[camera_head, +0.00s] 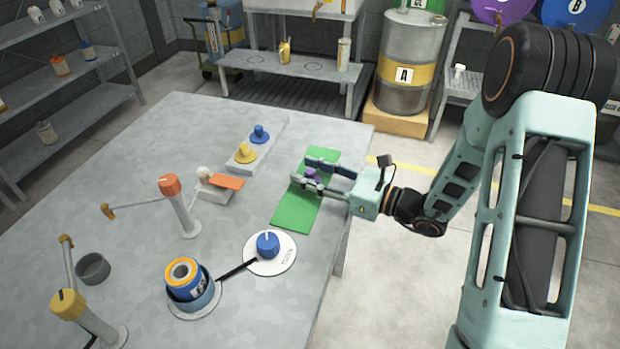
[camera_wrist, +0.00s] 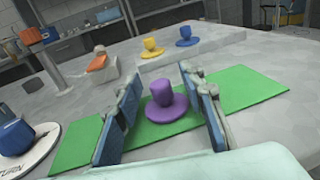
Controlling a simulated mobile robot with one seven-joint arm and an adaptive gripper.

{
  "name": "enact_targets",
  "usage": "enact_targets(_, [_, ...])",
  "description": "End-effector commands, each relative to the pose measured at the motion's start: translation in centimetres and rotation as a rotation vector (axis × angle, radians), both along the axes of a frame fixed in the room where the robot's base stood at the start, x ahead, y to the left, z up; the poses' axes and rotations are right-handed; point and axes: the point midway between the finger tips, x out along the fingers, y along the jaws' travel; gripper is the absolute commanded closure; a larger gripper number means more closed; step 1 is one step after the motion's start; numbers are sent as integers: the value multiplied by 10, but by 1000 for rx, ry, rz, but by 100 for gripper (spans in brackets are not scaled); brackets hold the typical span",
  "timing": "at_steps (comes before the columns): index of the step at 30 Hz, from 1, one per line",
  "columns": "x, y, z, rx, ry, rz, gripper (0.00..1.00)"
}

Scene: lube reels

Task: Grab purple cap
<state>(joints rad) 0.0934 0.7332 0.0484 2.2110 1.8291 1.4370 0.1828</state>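The purple cap (camera_wrist: 166,101) stands upright on the green mat (camera_wrist: 242,94), with a wide round brim and a knob on top. It also shows in the camera_head view as a small purple spot (camera_head: 310,173), partly hidden by my fingers. My gripper (camera_head: 311,174) is low over the green mat (camera_head: 293,211). In the camera_wrist view its two blue-padded fingers (camera_wrist: 163,112) are spread wide, one on each side of the cap. A gap shows between each finger and the cap, so it is not gripped.
A yellow cap (camera_head: 246,153) and a blue cap (camera_head: 260,134) stand on a grey block beyond the mat. A blue knob on a white disc (camera_head: 268,244) and a blue-and-yellow can (camera_head: 184,279) stand nearer. Orange (camera_head: 176,205) and yellow taps stand at left.

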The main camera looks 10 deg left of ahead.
Motion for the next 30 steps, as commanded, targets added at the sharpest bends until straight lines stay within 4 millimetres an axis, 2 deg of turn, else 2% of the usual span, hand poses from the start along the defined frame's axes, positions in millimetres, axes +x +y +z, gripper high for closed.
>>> enact_targets(3, [0, 0, 0, 0, 0, 0, 63])
enact_targets(13, [0, 0, 0, 0, 0, 0, 99])
enact_targets(24, [0, -1, 1, 0, 0, 0, 99])
enact_targets(30, [0, -1, 14, 1, -1, 0, 99])
